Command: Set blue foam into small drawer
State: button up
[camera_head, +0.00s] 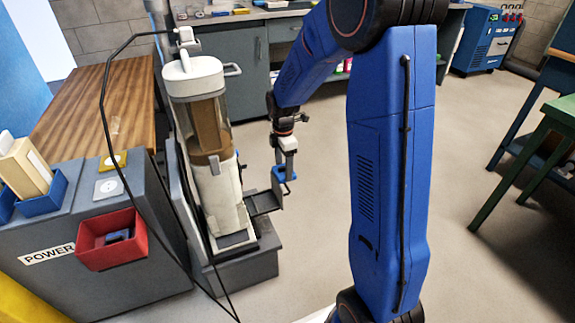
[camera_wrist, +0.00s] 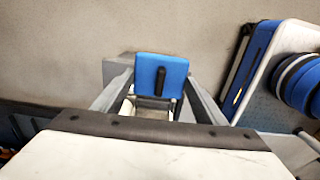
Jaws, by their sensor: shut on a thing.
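The blue foam (camera_wrist: 161,74) is a square block between the two grey fingers of my gripper (camera_wrist: 158,100) in the wrist view. A dark upright bar covers part of its face. In the head view the blue foam (camera_head: 291,177) is a small patch at my gripper (camera_head: 285,180), which is shut on it in the air. A small dark drawer (camera_head: 263,203) sticks out low from the right side of the tall grey-and-white machine. My gripper is just right of the drawer and seems above it. I cannot tell whether they touch. The drawer's inside is hard to see.
The machine (camera_head: 205,130) has a clear canister and a black hose. A red bin (camera_head: 112,240) with a dark blue item hangs on the grey POWER cabinet (camera_head: 60,275) at left. A green bench (camera_head: 555,120) stands at right. The floor between is clear.

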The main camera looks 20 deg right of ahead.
jog(key=shift+a, duration=4.05)
jog(key=shift+f, duration=5.55)
jog(key=o, duration=1.1)
jog(key=shift+o, duration=0.2)
notch_tip(320, 180, up, 18)
jog(key=d, duration=0.1)
jog(key=shift+d+r, duration=0.25)
jog(key=shift+d, duration=0.1)
